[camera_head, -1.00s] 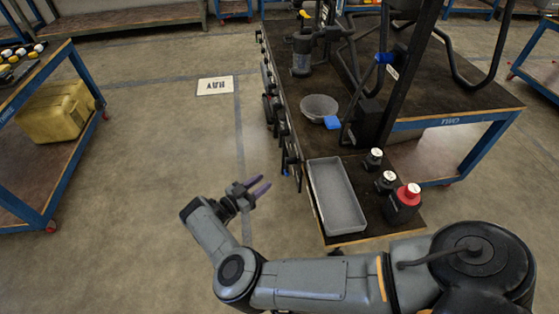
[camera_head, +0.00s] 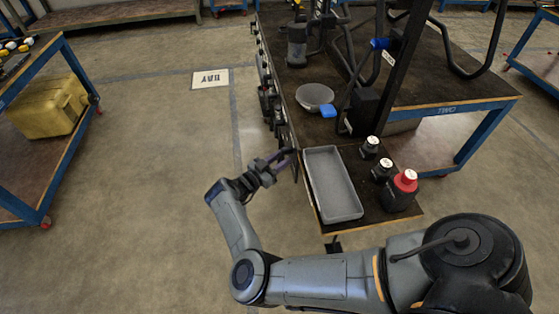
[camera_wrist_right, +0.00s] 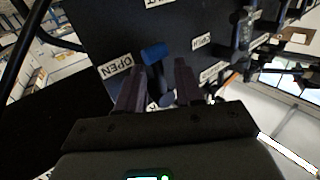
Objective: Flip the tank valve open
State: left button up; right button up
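In the right wrist view, a blue-capped lever (camera_wrist_right: 154,54), which looks like the tank valve, stands on a dark panel (camera_wrist_right: 105,28). A white OPEN label (camera_wrist_right: 115,67) is to the left of the lever. My right gripper (camera_wrist_right: 161,72) is open, one dark purple finger on each side of the lever's lower part. I cannot tell whether they touch it. In the head view, my right gripper (camera_head: 284,158) is at the bench's left side, beside the grey tray, and the lever cannot be made out there. My left gripper is not in view.
A grey bowl (camera_head: 314,95) and black frame tubes stand farther back.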

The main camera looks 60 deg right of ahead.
jog(key=shift+c, duration=0.4)
grip_shut()
